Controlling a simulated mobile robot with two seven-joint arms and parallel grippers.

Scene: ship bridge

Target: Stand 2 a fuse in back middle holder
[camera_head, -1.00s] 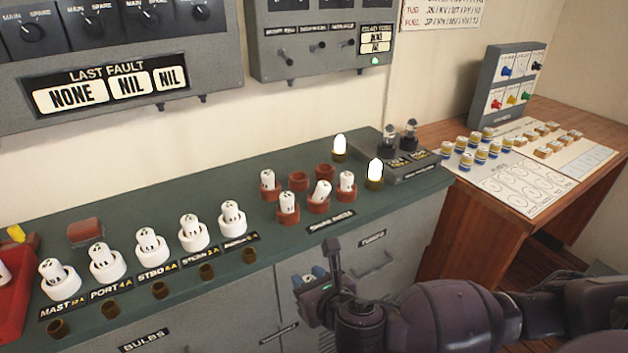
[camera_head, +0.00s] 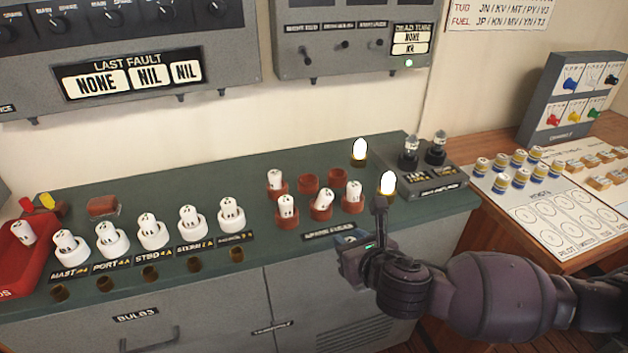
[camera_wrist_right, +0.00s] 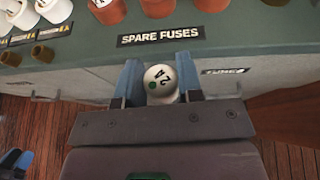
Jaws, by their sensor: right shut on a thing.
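My right gripper (camera_head: 356,248) is in front of the counter's front edge, below the spare fuse group. In the right wrist view its blue fingers (camera_wrist_right: 160,88) are shut on a white round-ended fuse (camera_wrist_right: 160,74) marked 2A. In the head view this fuse cannot be made out. The back middle holder (camera_head: 308,182) is a red-brown cup and looks empty. The back right holder (camera_head: 337,177) also looks empty. The back left holder has a white fuse (camera_head: 274,179). A blue-and-dark piece, perhaps my left gripper (camera_wrist_right: 14,160), shows at the right wrist view's lower left.
Glowing bulbs (camera_head: 359,151) (camera_head: 388,184) stand right of the holders, near a grey box (camera_head: 432,178). White sockets with fuses (camera_head: 152,234) line the left.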

